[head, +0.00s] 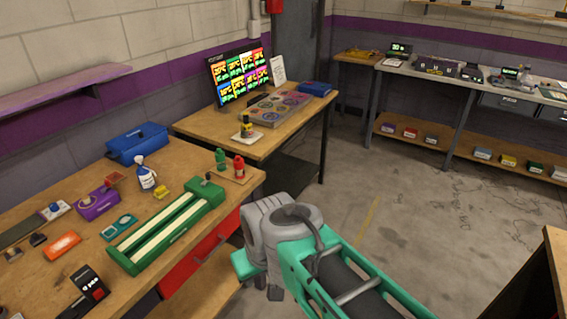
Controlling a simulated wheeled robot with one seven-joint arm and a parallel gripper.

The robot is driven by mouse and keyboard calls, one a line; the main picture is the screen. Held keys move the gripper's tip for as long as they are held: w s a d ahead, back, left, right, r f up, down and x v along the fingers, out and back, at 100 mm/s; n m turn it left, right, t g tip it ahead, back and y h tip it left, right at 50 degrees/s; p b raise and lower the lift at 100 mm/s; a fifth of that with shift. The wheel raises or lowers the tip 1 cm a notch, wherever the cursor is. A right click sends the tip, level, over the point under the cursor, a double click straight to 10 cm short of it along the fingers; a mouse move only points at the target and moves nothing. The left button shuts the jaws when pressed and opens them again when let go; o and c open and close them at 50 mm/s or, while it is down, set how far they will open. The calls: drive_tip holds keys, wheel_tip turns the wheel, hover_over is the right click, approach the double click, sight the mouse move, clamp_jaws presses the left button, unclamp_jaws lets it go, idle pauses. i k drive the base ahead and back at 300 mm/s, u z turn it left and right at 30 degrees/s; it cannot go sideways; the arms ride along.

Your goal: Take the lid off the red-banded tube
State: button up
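I cannot make out a red-banded tube or its lid for certain. A small red bottle-like item (239,168) and a green one (221,160) stand upright side by side on a thin board at the right end of the left workbench (168,160); no band can be told on either at this size. My green and grey arm fills the lower middle, in front of the bench's right end. The fingers of my gripper do not show, so nothing can be told of what it holds.
A long green tray (128,262) with two pale strips lies along the bench front. A white spray bottle (146,176), blue case (138,141) and purple box (97,205) stand nearby. A second table (285,128) with a screen (240,78) is behind. The floor at right is clear.

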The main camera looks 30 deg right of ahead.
sight(239, 164)
drive_tip(key=z, duration=0.55)
drive_tip(key=i, duration=1.1)
drive_tip(key=u, duration=2.5)
